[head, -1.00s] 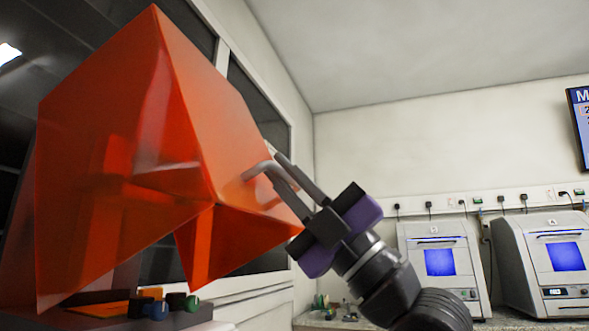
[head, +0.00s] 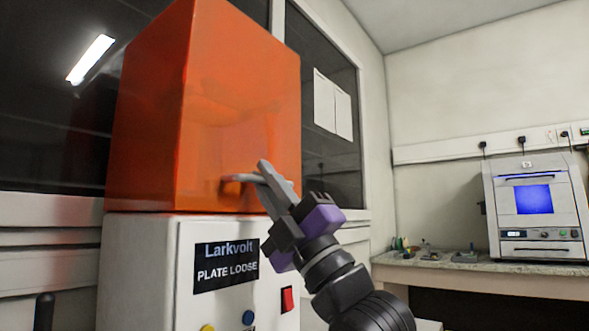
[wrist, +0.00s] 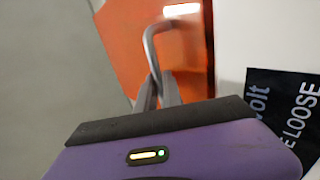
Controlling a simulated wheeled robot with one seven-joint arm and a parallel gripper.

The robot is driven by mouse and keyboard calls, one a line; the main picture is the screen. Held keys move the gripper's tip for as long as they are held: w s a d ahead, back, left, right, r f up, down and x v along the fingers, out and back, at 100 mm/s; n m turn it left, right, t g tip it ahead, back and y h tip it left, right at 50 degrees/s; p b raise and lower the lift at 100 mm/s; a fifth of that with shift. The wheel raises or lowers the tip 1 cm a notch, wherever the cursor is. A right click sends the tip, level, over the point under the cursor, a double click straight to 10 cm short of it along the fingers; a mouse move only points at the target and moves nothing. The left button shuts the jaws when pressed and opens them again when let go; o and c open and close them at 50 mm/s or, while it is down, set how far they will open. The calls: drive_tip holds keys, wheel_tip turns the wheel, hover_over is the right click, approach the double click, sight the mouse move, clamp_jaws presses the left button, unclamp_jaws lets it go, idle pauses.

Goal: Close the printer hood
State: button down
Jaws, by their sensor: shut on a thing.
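The orange translucent printer hood (head: 235,100) sits down over the white printer body (head: 140,270) in the head view. Its lower edge lies along the top of the body, with no gap that I can make out. My gripper (head: 264,174) is shut on the handle, reaching in from the lower right. In the wrist view the bent handle (wrist: 148,42) runs down between the closed fingers (wrist: 157,90), with the hood (wrist: 125,45) behind. The inside of the printer is hidden.
A dark label (head: 226,265) on the body reads "Larkvolt PLATE LOOSE". A red switch (head: 287,299) and blue and yellow knobs sit below it. A bench (head: 480,275) with another machine (head: 535,210) stands at right. A window wall is close behind the printer.

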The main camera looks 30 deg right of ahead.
drive_tip(key=shift+w+a+f, duration=0.15)
drive_tip(key=shift+w+f, duration=0.15)
drive_tip(key=shift+w, duration=0.05)
drive_tip(key=shift+f+h, duration=0.1)
drive_tip(key=shift+h, duration=0.2)
drive_tip(key=c, duration=1.8)
unclamp_jaws()
drive_tip(key=shift+w, duration=0.1)
drive_tip(key=shift+f, duration=0.15)
drive_tip(key=v, duration=0.5)
drive_tip(key=p+v, duration=0.1)
drive_tip(key=v, duration=0.1)
drive_tip(key=shift+s+d, duration=0.2)
drive_tip(key=shift+s, duration=0.3)
